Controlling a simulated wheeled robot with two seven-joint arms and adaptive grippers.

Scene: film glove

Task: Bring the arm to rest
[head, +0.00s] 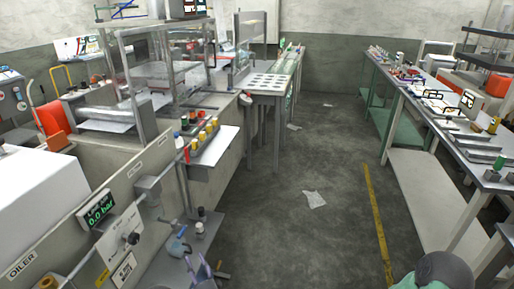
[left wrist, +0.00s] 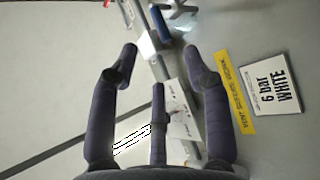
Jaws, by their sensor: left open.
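My left gripper (head: 203,268) shows at the bottom of the head view, low beside the machine front. In the left wrist view my left gripper (left wrist: 160,56) has its dark fingers spread apart, with nothing between them. Beyond the fingers is a pale panel with a white "6 bar WHITE" label (left wrist: 271,84) and a yellow strip label (left wrist: 236,92). My right gripper is not seen.
A machine with a gauge reading 0.0 bar (head: 97,211) stands at left. A small shelf (head: 212,148) carries red and yellow pieces. A long bench (head: 432,118) runs along the right. The aisle floor (head: 325,150) is mostly clear, with scattered paper (head: 314,199).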

